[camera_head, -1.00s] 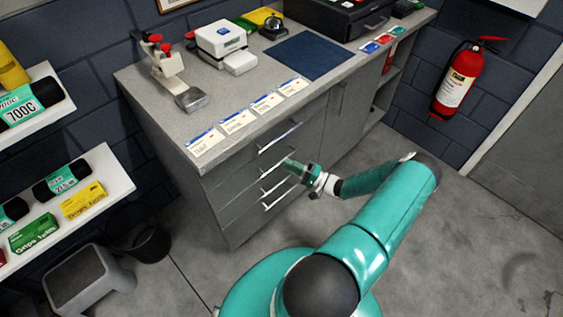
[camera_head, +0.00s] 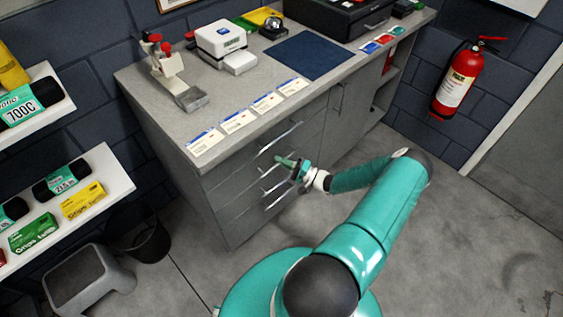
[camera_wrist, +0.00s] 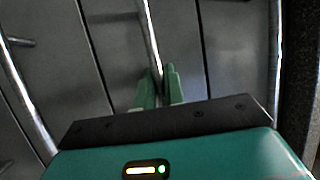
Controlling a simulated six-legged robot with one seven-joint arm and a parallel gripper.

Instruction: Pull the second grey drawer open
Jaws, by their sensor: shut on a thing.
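The grey drawer unit (camera_head: 231,201) stands under the workbench, with a column of drawers and long bar handles. The top drawer's handle (camera_head: 281,138) is clear of my gripper. My gripper (camera_head: 284,160) is at the second drawer from the top. In the wrist view, my green fingers (camera_wrist: 158,78) are shut on a metal bar handle (camera_wrist: 148,35), one finger on each side. Other bar handles show to the left (camera_wrist: 27,105) and right (camera_wrist: 276,60). The drawer fronts look flush. The fingers hide part of the gripped handle.
The grey bench top (camera_head: 215,112) overhangs the drawers and carries several cards, a blue mat (camera_head: 307,54) and a scale (camera_head: 221,38). A stool (camera_head: 88,280) and black bin (camera_head: 150,240) stand left. The floor before the drawers is free apart from my body.

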